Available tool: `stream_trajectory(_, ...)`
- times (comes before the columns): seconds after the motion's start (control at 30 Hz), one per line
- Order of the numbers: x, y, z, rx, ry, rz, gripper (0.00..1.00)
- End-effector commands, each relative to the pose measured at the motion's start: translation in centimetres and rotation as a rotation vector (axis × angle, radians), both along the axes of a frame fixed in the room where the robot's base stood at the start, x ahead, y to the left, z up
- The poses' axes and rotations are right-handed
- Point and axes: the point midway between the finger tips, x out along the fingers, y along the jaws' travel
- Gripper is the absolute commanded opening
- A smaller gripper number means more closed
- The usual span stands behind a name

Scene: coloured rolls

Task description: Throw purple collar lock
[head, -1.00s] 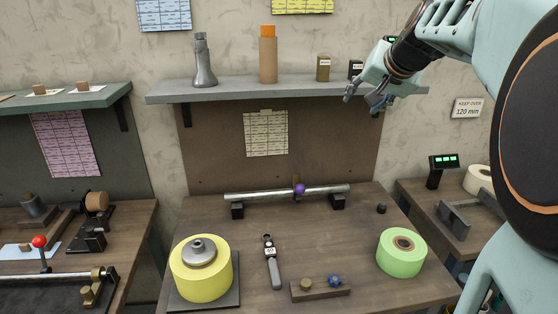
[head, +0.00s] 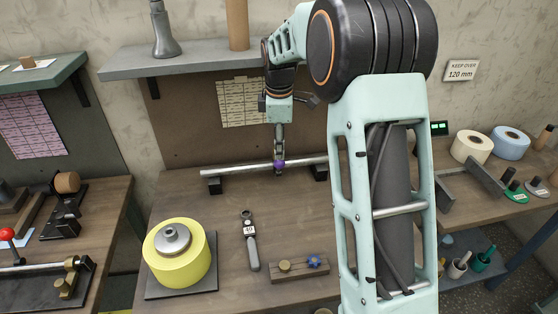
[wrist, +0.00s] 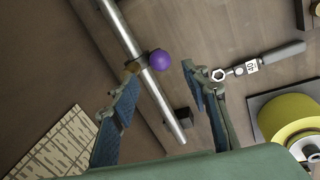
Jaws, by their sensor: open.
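The purple collar lock is a purple ball knob (head: 279,164) on a small brass collar around a steel bar (head: 235,168). The bar lies across two black supports at the back of the bench. I cannot tell whether a finger touches the collar.
A grey shelf (head: 190,58) overhangs behind. My arm covers the bench's right side.

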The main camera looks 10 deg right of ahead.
Motion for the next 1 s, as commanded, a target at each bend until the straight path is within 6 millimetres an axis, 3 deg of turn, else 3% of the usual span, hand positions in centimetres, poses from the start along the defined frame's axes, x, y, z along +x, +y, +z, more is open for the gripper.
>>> stream_trajectory(0.3, 1.0, -0.2, -6.0, 0.001, 0.004, -0.003, 0.42)
stream_trajectory(0.5, 1.5, -0.3, -8.4, 0.001, 0.002, -0.004, 0.42)
stream_trajectory(0.87, 1.7, -0.3, -9.0, 0.002, -0.001, -0.004, 0.42)
stream_trajectory(1.0, 1.7, -0.3, -9.0, 0.002, -0.001, -0.005, 0.30)
